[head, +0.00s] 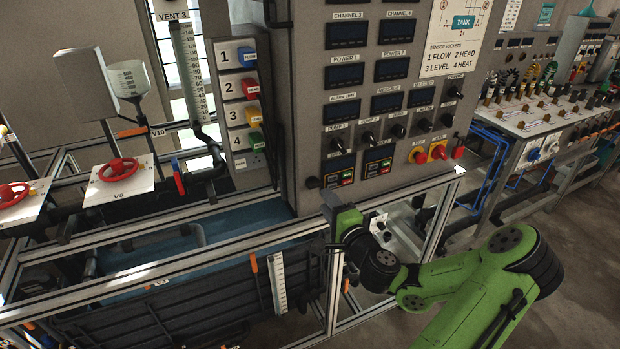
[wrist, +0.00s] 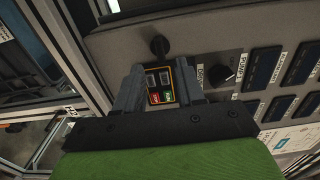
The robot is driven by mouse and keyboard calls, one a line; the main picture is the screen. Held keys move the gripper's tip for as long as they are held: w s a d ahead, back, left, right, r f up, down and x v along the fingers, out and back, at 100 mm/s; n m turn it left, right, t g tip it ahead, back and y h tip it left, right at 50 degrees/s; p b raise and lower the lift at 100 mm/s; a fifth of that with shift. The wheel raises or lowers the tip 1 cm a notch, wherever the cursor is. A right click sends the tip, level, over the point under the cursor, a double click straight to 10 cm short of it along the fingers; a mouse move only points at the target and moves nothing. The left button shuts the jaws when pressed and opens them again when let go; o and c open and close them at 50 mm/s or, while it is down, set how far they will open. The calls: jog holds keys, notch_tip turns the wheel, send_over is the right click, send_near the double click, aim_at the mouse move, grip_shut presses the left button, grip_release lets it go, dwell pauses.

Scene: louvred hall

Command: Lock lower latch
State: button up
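A black latch-like knob (head: 313,183) is at the lower left corner of the grey control cabinet (head: 300,120). It also shows in the wrist view (wrist: 160,46), just beyond my fingertips, and my gripper is not touching it there. Its exact turn is too small to tell. Another black handle (head: 272,12) is higher on the cabinet's left edge. My gripper (head: 335,208) is just below and right of the lower knob, in front of the cabinet's bottom edge. In the wrist view my gripper (wrist: 156,82) has its fingers apart, with a small display panel seen between them.
A dark selector knob (wrist: 228,72) and displays are close to the right of my fingers. A metal frame rail (head: 400,187) runs below the cabinet. A blue-lined tank (head: 200,235) is at left. Red emergency buttons (head: 418,155) are on the cabinet's lower right.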

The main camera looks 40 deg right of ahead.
aim_at(316, 187)
jog(key=p+x, duration=0.3)
jog(key=x, duration=0.3)
jog(key=shift+r+p, duration=0.15)
jog(key=shift+p, duration=0.15)
jog(key=shift+w+d+f, duration=0.15)
jog(key=shift+w+f, duration=0.05)
jog(key=shift+f, duration=0.05)
grip_shut()
dwell(0.8)
